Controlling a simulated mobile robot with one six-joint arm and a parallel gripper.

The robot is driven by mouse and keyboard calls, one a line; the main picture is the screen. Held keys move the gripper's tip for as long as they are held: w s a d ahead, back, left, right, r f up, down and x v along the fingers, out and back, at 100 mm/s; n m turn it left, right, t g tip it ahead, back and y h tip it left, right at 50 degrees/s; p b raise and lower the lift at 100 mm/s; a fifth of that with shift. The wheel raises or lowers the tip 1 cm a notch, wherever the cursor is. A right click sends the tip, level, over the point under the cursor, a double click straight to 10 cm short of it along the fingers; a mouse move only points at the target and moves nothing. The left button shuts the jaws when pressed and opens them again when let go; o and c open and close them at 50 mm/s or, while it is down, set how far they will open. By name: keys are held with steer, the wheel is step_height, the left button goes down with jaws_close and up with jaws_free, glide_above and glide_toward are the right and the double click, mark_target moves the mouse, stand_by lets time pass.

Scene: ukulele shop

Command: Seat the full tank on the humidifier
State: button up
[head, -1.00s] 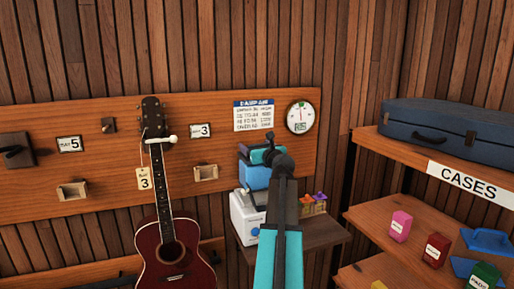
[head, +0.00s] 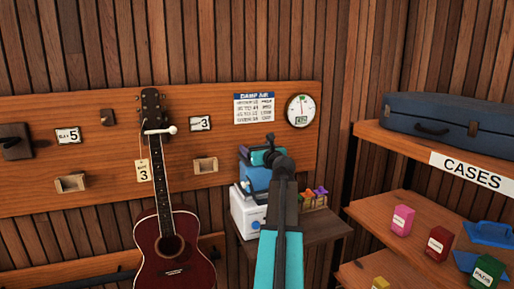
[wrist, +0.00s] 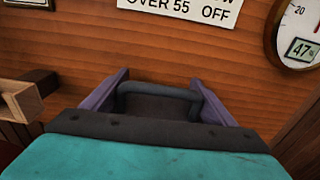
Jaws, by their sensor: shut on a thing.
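The humidifier (head: 245,215) is a white box with a blue knob on the small table in the head view. The blue tank (head: 257,180) is at its top, upright as far as I can see. My arm hides part of both, and I cannot tell whether the tank is fully down on the base. My gripper (head: 258,155) is above the tank. In the wrist view, the purple fingers of my gripper (wrist: 160,100) are at the two ends of a grey handle (wrist: 160,90), which they hold.
The small dark table (head: 315,228) also bears a wooden box of colourful items (head: 313,198) at right. A red guitar (head: 172,235) hangs at left. A round gauge (head: 301,110) is on the wall behind. Shelves with a blue case (head: 450,120) stand at right.

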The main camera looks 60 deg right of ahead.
steer(key=shift+f, duration=0.2)
stand_by(0.6)
steer(key=o, duration=2.1)
steer(key=shift+s, duration=0.1)
steer(key=shift+f, duration=0.2)
steer(key=b+v, duration=0.1)
steer(key=v, duration=1.3)
steer(key=shift+r+b, duration=0.1)
steer(key=shift+b, duration=0.2)
